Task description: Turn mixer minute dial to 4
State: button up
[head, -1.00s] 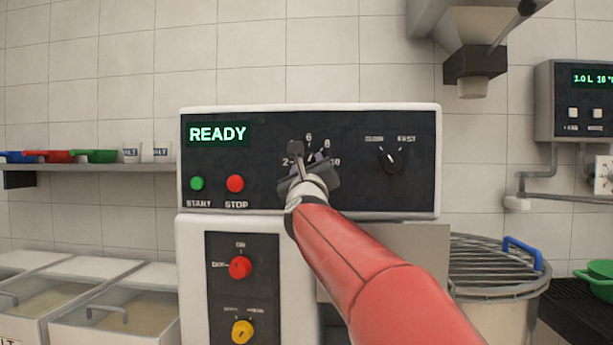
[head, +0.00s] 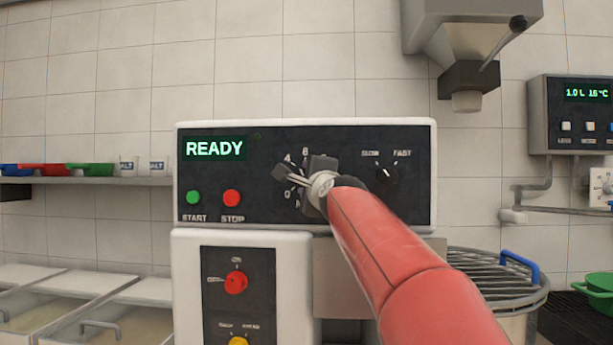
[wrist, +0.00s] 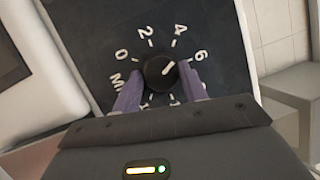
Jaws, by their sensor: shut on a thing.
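The mixer minute dial (wrist: 160,72) is a round black knob with a white pointer line, on a black panel with white numbers. In the wrist view its pointer lies between 4 and 6. My gripper (wrist: 161,88) is shut on the dial, one finger on each side of it. In the head view my gripper (head: 303,171) is at the number ring in the middle of the mixer panel (head: 350,213).
The speed dial (head: 387,174), marked SLOW and FAST, is just right of my gripper. The green START button (head: 193,197) and red STOP button (head: 232,198) are to the left. The display (head: 214,149) reads READY. A red knob (head: 236,282) is below.

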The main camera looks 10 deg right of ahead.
jog(key=shift+s+d+r+n+g+p, duration=0.1)
jog(key=shift+r+n+g+p, duration=0.2)
jog(key=shift+n+p, duration=0.45)
jog(key=shift+r+n+g+p, duration=0.2)
jog(key=shift+r+n+p, duration=0.2)
jog(key=shift+n, duration=0.55)
jog(key=shift+f, duration=0.15)
jog(key=o, duration=0.9)
jog(key=shift+f, duration=0.2)
jog(key=s, duration=0.3)
jog(key=s+b, duration=0.1)
jog(key=s, duration=0.3)
jog(key=shift+s+d+b, duration=0.2)
jog(key=shift+s+b, duration=0.1)
jog(key=shift+f, duration=0.1)
